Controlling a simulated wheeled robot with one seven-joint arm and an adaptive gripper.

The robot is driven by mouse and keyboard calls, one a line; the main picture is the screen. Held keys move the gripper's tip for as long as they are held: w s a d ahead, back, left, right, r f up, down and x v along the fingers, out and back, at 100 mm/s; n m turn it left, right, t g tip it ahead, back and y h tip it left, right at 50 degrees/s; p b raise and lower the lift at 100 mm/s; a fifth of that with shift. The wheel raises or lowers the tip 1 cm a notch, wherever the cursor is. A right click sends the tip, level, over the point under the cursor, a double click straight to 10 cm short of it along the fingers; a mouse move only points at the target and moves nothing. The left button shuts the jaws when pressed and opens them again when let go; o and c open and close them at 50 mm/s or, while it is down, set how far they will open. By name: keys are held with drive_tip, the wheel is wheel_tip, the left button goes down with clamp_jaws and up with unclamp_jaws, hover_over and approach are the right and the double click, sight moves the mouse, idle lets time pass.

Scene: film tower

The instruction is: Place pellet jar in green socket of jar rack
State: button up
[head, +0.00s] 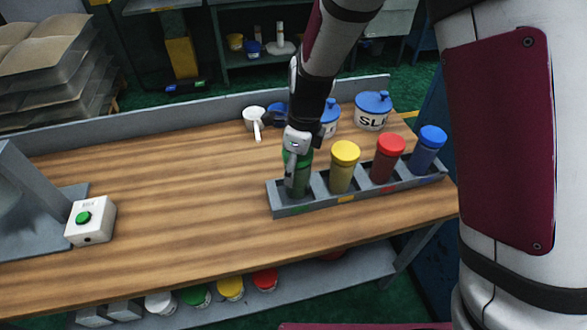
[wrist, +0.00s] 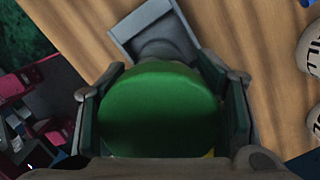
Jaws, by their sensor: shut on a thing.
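The pellet jar (head: 298,184) has a green lid and stands in the leftmost socket of the grey jar rack (head: 292,211), above the green mark. It looks upright, and my gripper hides part of it. My gripper (head: 296,165) comes down from above and is shut on this jar. In the wrist view the green lid (wrist: 160,108) fills the space between the two fingers, with a grey end of the rack (wrist: 150,27) beyond it. Whether the jar's base rests on the socket floor cannot be told.
Yellow-lidded (head: 344,166), red-lidded (head: 387,158) and blue-lidded (head: 428,149) jars fill the other sockets. Blue-lidded white tubs (head: 372,110) and a white scoop (head: 255,117) stand behind. A white box with a green button (head: 90,220) is at left. The middle-left tabletop is clear.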

drive_tip(key=shift+w+a+f, duration=0.15)
drive_tip(key=shift+w+a, duration=0.05)
drive_tip(key=shift+w, duration=0.2)
drive_tip(key=shift+f, duration=1.6)
drive_tip(key=shift+f, duration=0.1)
drive_tip(key=o, duration=1.5)
drive_tip(key=shift+c, duration=0.2)
